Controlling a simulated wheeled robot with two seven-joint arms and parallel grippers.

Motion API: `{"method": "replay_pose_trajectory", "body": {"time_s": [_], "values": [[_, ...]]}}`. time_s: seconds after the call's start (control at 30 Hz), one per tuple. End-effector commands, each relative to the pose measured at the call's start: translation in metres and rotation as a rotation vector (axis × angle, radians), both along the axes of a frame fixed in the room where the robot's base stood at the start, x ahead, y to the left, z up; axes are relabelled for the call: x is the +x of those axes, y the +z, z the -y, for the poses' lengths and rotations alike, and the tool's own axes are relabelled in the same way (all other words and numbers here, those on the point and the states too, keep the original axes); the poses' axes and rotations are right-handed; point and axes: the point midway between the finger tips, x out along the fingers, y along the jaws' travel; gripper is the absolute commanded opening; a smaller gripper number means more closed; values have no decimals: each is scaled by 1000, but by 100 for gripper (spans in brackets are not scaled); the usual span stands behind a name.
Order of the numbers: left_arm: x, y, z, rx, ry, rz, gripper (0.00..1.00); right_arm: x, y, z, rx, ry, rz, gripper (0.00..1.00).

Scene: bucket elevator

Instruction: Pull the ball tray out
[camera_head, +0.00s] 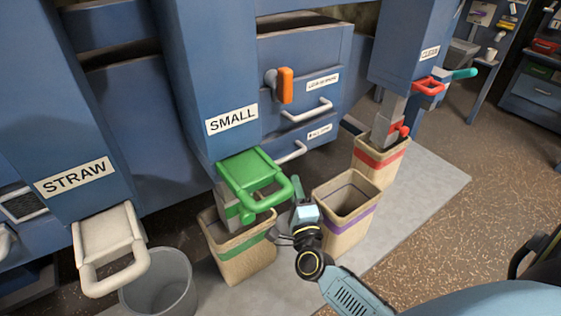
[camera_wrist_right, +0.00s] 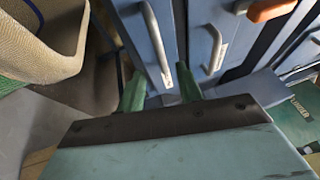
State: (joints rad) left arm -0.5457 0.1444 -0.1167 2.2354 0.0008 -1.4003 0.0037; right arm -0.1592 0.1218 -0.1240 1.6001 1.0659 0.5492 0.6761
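The ball tray (camera_head: 318,134) is a blue drawer low in the cabinet, with a small white label that I cannot fully read. Its pale bar handle (camera_head: 291,153) is partly hidden behind the green tray in the head view. In the right wrist view a pale bar handle (camera_wrist_right: 157,45), apparently the same one, stands ahead of my fingers. My right gripper (camera_head: 298,192) is above the bins, in front of and below the drawer. In the wrist view its two green fingers (camera_wrist_right: 160,82) are apart with nothing held between them. My left gripper is not in view.
A green tray (camera_head: 255,172) under the SMALL chute sits left of my right gripper. Woven bins (camera_head: 240,252) and (camera_head: 345,222) stand close below it. An upper drawer handle (camera_head: 307,112) and orange knob (camera_head: 286,85) are above. Floor is free at the right.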

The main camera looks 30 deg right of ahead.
Motion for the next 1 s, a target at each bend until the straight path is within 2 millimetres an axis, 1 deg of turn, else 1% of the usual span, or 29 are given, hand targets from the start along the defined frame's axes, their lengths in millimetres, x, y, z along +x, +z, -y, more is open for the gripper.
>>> {"method": "replay_pose_trajectory", "body": {"time_s": [0.03, 0.1, 0.3, 0.5, 0.67, 0.93, 1.0], "values": [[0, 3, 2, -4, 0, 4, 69, 11, 2, 4, -1, 0, 5, 36], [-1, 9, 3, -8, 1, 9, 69, 26, 4, 8, -1, 0, 4, 36], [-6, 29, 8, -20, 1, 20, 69, 65, 11, 21, -2, 2, 2, 36], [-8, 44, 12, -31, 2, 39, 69, 89, 15, 29, -3, 2, -2, 36], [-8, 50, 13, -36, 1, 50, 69, 97, 16, 32, -2, 1, -3, 36], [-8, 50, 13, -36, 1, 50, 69, 98, 17, 32, -3, 2, -3, 36], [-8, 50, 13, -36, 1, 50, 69, 98, 17, 32, -3, 2, -3, 26]]}}
